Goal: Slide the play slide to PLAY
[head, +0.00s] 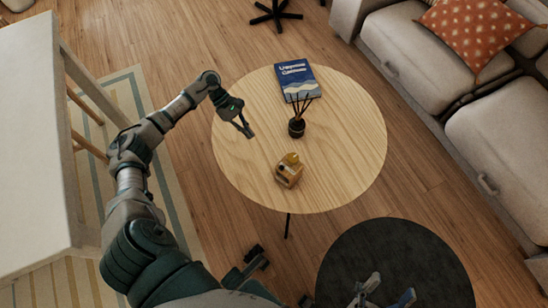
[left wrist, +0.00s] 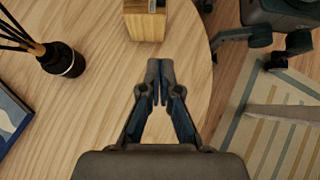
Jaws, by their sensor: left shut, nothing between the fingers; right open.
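A small wooden box-like device (head: 289,171) with a dark round spot on its side stands on the round table, right of and nearer than my left gripper. Part of it shows at the top of the left wrist view (left wrist: 145,20). I cannot make out the play slide or any PLAY mark on it. My left gripper (head: 247,132) is shut and empty over the table's left part; its closed fingertips (left wrist: 160,78) point toward the device with a gap between. My right gripper (head: 385,298) is open at the bottom edge of the head view, away from the table.
The round wooden table (head: 345,150) also holds a dark reed diffuser (head: 296,127) and a blue book (head: 297,80). A sofa (head: 480,120) stands at the right, a white table (head: 35,150) at the left. A dark round rug or top (head: 390,250) lies below. The tabletop's right side is clear.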

